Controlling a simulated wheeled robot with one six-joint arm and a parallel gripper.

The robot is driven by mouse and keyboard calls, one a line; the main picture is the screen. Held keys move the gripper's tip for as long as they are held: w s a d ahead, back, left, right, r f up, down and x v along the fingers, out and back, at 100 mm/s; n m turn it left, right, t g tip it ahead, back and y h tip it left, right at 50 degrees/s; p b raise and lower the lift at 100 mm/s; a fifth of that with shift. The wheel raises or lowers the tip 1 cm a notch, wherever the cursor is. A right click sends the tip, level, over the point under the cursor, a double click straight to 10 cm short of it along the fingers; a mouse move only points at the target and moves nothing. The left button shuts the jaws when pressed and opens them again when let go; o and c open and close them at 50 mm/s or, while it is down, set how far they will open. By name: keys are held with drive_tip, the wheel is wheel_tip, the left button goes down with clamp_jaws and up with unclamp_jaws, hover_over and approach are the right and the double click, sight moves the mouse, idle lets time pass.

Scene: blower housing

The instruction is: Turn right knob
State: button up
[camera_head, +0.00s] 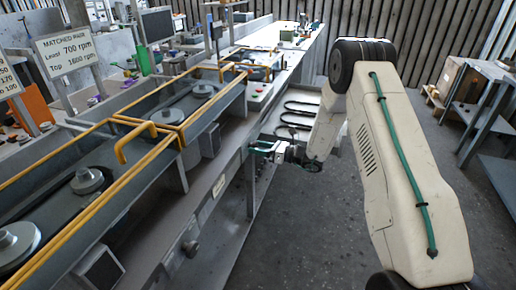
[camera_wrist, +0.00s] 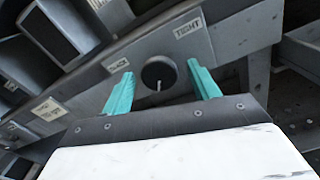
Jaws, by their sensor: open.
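The right knob (camera_wrist: 159,73) is a dark round knob with a pale pointer line, on a grey panel face in the wrist view. The pointer is near vertical, at the knob's lower part. My gripper (camera_wrist: 160,70) has two teal fingers, open, one on each side of the knob with a gap showing on both sides. I cannot tell how far the fingertips are from the panel. In the head view my gripper (camera_head: 260,148) is at the bench's front rail, and I cannot make out the right knob there. Another dark knob (camera_head: 191,247) sits lower left on the rail.
A "TIGHT" label (camera_wrist: 188,28) is above right of the knob, and another label (camera_wrist: 117,65) is to its left. Yellow-framed belt units (camera_head: 170,125) line the bench (camera_head: 225,160). The floor (camera_head: 310,230) right of the bench is clear near my arm.

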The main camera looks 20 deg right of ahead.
drive_tip(key=shift+w+a, duration=0.2)
drive_tip(key=shift+a, duration=0.1)
drive_tip(key=c, duration=1)
drive_tip(key=shift+o, duration=0.2)
drive_tip(key=shift+n, duration=0.4)
